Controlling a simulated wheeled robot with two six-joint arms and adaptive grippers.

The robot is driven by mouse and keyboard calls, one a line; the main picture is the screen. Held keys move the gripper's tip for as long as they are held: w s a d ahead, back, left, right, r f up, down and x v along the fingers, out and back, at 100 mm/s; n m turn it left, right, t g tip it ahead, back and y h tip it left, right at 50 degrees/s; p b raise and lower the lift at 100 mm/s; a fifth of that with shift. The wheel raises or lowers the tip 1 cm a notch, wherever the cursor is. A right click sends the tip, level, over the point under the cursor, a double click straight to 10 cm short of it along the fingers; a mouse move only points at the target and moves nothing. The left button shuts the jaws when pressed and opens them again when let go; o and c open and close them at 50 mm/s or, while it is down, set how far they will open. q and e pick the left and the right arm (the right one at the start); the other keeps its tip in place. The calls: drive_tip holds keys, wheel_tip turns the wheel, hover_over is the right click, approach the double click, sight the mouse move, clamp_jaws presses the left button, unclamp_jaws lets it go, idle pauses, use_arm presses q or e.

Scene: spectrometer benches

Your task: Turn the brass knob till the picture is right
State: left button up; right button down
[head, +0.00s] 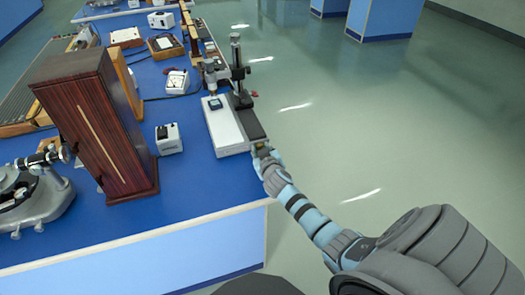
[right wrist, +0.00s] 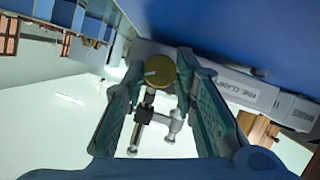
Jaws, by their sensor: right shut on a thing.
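The brass knob (right wrist: 159,71) shows as a round yellow face between the fingertips of my right gripper (right wrist: 160,66) in the right wrist view. That gripper is shut on it, with a finger on either side. In the head view my right gripper (head: 262,152) is at the near end of a grey and white instrument (head: 226,132) on the blue bench; the knob is hidden or too small there. The instrument has a dark upright post (head: 238,65) and a small blue panel (head: 215,103), whose picture I cannot read. My left gripper is out of view.
A tall dark wooden cabinet (head: 98,125) and a small white box (head: 168,138) stand on the blue bench (head: 190,180), left of the instrument. A meter (head: 177,82) and wooden boxes stand farther back. The floor (head: 350,120) right of the bench is open.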

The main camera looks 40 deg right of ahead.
drive_tip(key=n+h+b, duration=0.1)
drive_tip(key=n+b, duration=0.1)
drive_tip(key=n+h+b, duration=0.1)
drive_tip(key=shift+a+f+n+b, duration=0.2)
drive_tip(key=shift+f+n+b, duration=0.15)
drive_tip(key=shift+n+b, duration=0.05)
drive_tip(key=n+h+b, duration=0.1)
drive_tip(key=n+b, duration=0.1)
drive_tip(key=b, duration=0.1)
drive_tip(key=shift+w+f+n+h, duration=0.1)
drive_tip(key=shift+n+h, duration=0.2)
drive_tip(key=shift+h, duration=0.1)
drive_tip(key=shift+n+t+h+b, duration=0.3)
drive_tip(key=shift+n+h+b, duration=0.3)
drive_tip(key=shift+n+b, duration=0.7)
drive_tip(key=c, duration=1.3)
unclamp_jaws()
drive_tip(key=shift+a, duration=0.1)
